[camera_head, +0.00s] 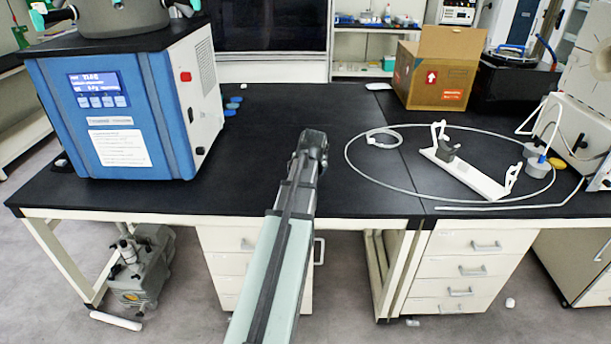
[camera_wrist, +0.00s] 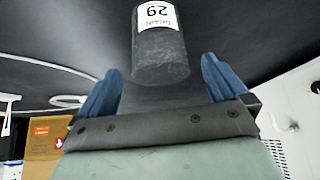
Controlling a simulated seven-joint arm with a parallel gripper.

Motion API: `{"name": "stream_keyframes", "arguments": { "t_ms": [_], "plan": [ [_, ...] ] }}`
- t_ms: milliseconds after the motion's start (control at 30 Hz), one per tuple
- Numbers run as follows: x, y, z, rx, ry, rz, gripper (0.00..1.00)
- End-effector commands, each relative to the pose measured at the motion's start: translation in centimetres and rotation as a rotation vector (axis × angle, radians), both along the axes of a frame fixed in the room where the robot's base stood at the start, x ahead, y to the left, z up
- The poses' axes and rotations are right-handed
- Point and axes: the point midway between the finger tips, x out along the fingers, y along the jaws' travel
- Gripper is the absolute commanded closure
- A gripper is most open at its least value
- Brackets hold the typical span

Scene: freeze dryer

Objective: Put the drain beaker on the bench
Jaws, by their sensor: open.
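A grey, translucent cylinder that looks like the drain beaker (camera_wrist: 160,55) shows in the wrist view, with a white label marked 29, upside down there. Its far end is cut off by the top edge, so I cannot tell how it meets the bench. My gripper (camera_wrist: 162,68) is open, its two blue fingers apart on either side of the cylinder's near end, with gaps to both. In the head view my gripper (camera_head: 312,148) is over the middle of the black bench (camera_head: 265,115); no beaker can be made out there.
A blue and white freeze dryer (camera_head: 110,110) stands at left. At right are a white hose loop (camera_head: 350,165), a white bracket (camera_head: 465,175), a cardboard box (camera_head: 437,75) and a pump-like machine (camera_head: 575,130). Bench around my gripper looks clear, with small blue discs (camera_head: 233,104) behind left.

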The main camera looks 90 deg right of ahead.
Motion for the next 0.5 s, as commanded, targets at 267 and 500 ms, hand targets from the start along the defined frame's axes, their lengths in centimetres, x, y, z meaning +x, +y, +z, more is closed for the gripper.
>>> {"name": "stream_keyframes", "arguments": {
  "t_ms": [267,500],
  "plan": [
    [-0.5,2.4,3.8,-0.002,0.000,-0.001,0.00],
    [-0.7,3.6,5.7,0.000,-0.001,-0.001,0.00]
  ]
}}
